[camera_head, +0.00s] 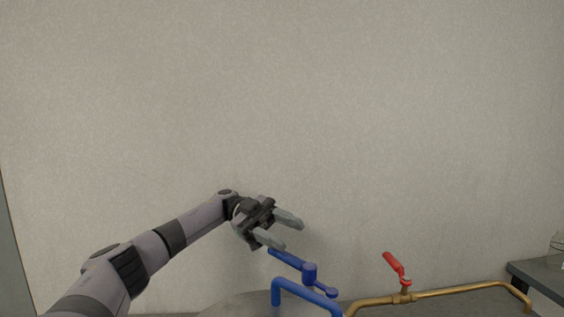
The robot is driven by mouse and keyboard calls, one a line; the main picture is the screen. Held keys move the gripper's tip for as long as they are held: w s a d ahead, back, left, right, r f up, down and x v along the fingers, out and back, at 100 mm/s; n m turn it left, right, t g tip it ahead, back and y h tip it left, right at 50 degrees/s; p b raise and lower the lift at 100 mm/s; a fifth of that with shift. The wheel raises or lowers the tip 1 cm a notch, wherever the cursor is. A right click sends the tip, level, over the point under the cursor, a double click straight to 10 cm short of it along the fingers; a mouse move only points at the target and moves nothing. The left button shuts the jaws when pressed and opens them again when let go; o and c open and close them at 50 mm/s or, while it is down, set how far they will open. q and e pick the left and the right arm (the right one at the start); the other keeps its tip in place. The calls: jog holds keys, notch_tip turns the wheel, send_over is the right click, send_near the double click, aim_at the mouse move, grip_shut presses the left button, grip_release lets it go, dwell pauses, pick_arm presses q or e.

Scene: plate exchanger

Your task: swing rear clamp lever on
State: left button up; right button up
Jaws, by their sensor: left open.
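My left gripper (290,234) comes in from the left and is open and empty. Its two grey fingers point right, with a gap between them. A blue lever (287,259) slants down to the right into a blue hub (310,273) just below the fingers in the picture. I cannot tell how far apart in depth the fingers and lever are. A red lever (393,263) stands tilted on a brass pipe (440,293) further right. No part can be surely told as the rear clamp lever. My right gripper is not in view.
A blue pipe (303,290) bends below the blue lever, above a grey rounded surface (240,305) at the bottom edge. A dark-topped table (543,275) with a clear glass vessel (557,250) stands at the right edge. A bare wall (300,100) fills the back.

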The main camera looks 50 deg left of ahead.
pick_arm(q)
notch_tip(320, 180, up, 15)
jog(key=p, duration=0.2)
jog(key=shift+f, duration=0.15)
